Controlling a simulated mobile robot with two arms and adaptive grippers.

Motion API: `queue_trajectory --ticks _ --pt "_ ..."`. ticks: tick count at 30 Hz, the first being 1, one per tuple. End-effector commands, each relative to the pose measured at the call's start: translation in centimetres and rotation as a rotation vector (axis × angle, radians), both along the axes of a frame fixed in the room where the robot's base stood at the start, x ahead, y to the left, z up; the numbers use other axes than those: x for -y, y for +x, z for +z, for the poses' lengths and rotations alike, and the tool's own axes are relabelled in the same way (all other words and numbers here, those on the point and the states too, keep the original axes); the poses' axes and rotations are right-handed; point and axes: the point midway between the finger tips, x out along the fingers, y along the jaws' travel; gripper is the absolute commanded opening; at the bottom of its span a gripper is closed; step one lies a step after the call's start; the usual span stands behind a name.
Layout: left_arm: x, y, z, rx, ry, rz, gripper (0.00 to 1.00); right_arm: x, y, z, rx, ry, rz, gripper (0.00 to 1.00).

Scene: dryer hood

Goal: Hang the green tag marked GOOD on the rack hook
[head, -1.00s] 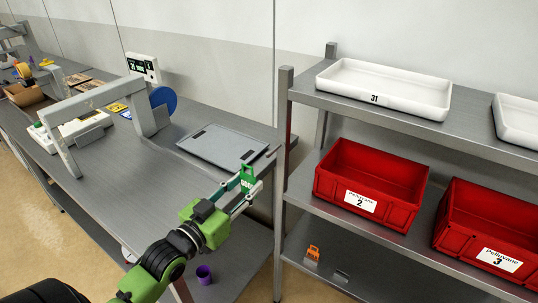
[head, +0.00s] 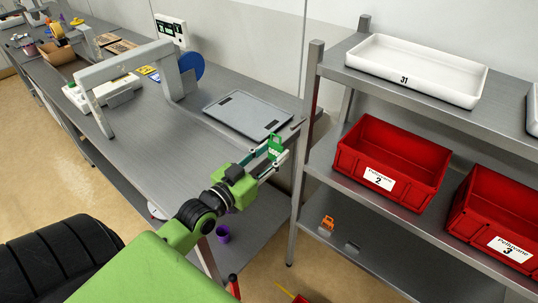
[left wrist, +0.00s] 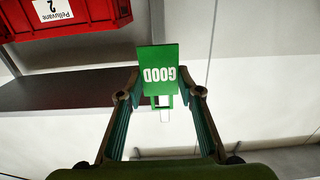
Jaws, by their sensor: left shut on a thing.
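The green tag marked GOOD (head: 275,143) is held upright at the tips of my left gripper (head: 274,151). In the left wrist view the tag (left wrist: 158,56) shows its white lettering upside down, with a narrow loop-like frame on its lower side, between the fingers of my left gripper (left wrist: 158,83). The fingers are shut on the tag. A thin grey rod, which looks like the rack hook (head: 297,125), sticks out left from the rack's front post. The tag is left of it and lower in the picture; I cannot tell the depth gap. My right gripper is not in view.
The rack post (head: 309,130) stands just right of the tag. Red bins (head: 410,185) and a white tray (head: 450,90) fill the shelves. A grey flat tray (head: 235,118) lies on the bench behind. A purple cup (head: 222,234) is below the arm.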

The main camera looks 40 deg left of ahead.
Motion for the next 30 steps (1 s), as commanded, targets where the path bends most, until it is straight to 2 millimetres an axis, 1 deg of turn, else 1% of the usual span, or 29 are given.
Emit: queue_trajectory --ticks 30 --pt "0.5 6.2 -0.5 0.002 -0.001 0.000 0.22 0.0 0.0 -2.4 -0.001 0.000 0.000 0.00"
